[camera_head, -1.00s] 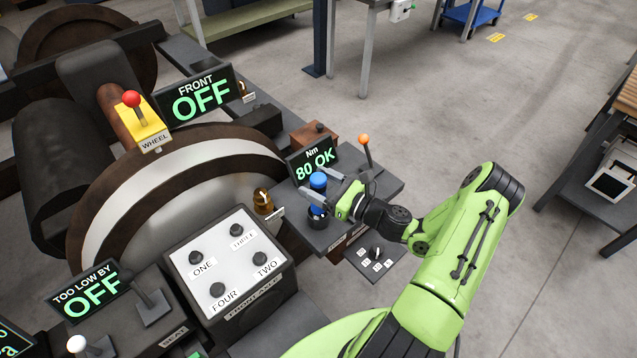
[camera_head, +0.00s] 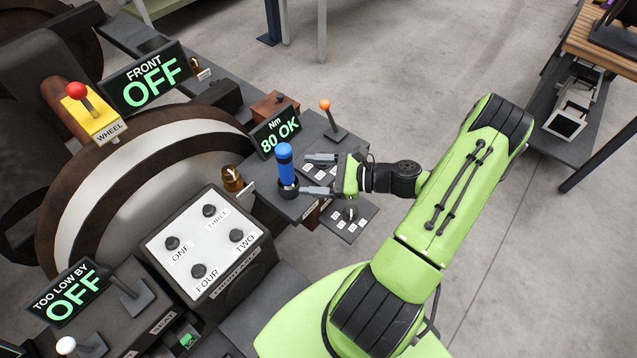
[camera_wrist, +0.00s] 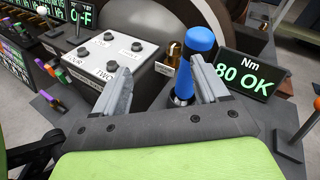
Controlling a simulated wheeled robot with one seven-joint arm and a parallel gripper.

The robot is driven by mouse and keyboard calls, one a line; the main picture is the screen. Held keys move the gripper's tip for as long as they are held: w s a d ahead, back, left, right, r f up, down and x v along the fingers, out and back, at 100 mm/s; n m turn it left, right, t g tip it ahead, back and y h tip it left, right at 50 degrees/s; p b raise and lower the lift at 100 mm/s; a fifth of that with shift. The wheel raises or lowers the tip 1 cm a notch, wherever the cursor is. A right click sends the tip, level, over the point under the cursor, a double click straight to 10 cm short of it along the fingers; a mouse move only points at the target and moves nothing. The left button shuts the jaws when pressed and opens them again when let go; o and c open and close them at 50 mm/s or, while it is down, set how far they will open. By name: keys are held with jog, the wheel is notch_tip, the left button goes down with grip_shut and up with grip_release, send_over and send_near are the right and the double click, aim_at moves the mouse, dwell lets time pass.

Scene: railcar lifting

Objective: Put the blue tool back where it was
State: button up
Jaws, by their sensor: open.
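The "80 OK" display (camera_head: 275,132) stands behind the tool, and an orange-knobbed lever (camera_head: 328,116) is close behind my gripper. A brass-coloured fitting (camera_head: 232,179) and a box with numbered buttons (camera_head: 200,240) lie to the left. Open floor is at the right.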

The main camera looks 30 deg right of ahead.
jog(key=s+a+r+n+g+h, duration=0.25)
jog(key=a+n+g, duration=0.2)
jog(key=n, duration=0.25)
jog(key=s+a+r+n+g+h, duration=0.1)
jog(key=a+r+n+g+h, duration=0.1)
jog(key=a+r+n+g, duration=0.4)
jog(key=s+r+n+t+h, duration=0.5)
jog(key=s+r+n+h, duration=0.1)
jog(key=s+r+n, duration=0.5)
jog(key=shift+s+a+h, duration=0.2)
jog(key=shift+s+h, duration=0.15)
jog(key=shift+s, duration=0.05)
jog(key=shift+r, duration=0.1)
notch_tip(320, 180, up, 4)
jog(key=p, duration=0.4)
jog(key=shift+r, duration=0.25)
